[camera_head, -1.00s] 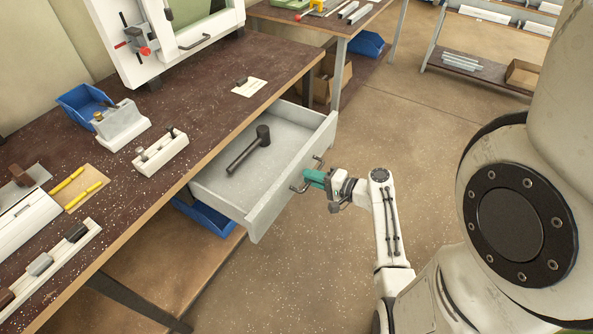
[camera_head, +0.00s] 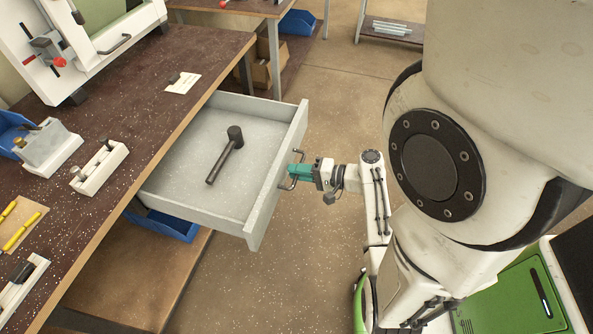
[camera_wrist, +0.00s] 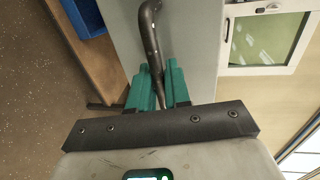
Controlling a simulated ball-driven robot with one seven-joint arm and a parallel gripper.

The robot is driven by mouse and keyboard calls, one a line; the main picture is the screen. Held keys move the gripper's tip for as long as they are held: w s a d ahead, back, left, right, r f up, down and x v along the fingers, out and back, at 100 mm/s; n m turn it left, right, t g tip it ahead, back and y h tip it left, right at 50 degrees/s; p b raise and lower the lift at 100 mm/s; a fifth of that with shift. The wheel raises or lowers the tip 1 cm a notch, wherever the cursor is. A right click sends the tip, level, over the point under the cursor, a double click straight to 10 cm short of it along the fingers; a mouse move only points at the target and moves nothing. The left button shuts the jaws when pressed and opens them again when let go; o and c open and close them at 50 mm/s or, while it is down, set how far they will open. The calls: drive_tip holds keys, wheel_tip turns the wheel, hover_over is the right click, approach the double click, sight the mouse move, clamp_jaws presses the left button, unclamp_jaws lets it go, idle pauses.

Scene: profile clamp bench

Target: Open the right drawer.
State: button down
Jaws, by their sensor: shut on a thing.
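The grey drawer (camera_head: 262,195) is pulled well out from under the workbench, and a dark mallet (camera_head: 226,155) lies inside it. Its front carries a dark bar handle (camera_head: 291,183). My gripper (camera_head: 298,172) has its teal fingers on that handle from the right. In the wrist view my gripper (camera_wrist: 158,85) has one teal finger on each side of the dark curved handle (camera_wrist: 151,40), shut on it. The drawer front fills the area behind the handle in that view.
The brown workbench top (camera_head: 120,110) holds white fixtures and several small parts. A blue bin (camera_head: 170,224) sits below the drawer. Cardboard boxes (camera_head: 262,70) stand under the bench at the back.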

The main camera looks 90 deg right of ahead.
drive_tip(key=c, duration=1.3)
unclamp_jaws()
drive_tip(key=b+v, duration=0.1)
drive_tip(key=v, duration=0.9)
drive_tip(key=shift+s+r, duration=0.1)
drive_tip(key=shift+s, duration=0.3)
drive_tip(key=shift+s, duration=0.1)
